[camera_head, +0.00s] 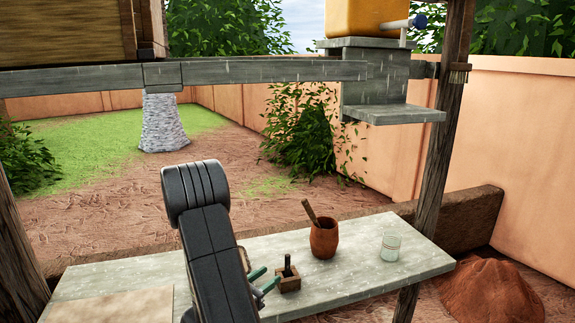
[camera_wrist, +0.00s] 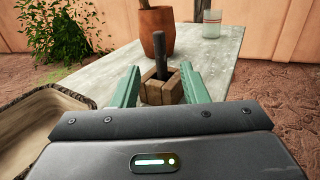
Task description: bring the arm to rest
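My gripper (camera_wrist: 160,72) shows in the wrist view with its two green fingers spread apart and nothing touching their inner faces. A small wooden block with a dark upright peg (camera_wrist: 160,91) stands on the table just beyond the fingertips, in line with the gap. In the head view, the gripper (camera_head: 268,277) is low over the grey table (camera_head: 390,262), just left of the wooden block (camera_head: 290,283). My arm's dark links hide part of the table and most of the gripper there.
A clay pot with a stick in it (camera_head: 323,240) and a clear glass (camera_head: 391,246) stand to the right. A shallow wooden tray (camera_wrist: 45,103) lies at left in the wrist view. A wooden post (camera_head: 440,150) rises at the table's right; a grey beam (camera_head: 250,76) crosses above.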

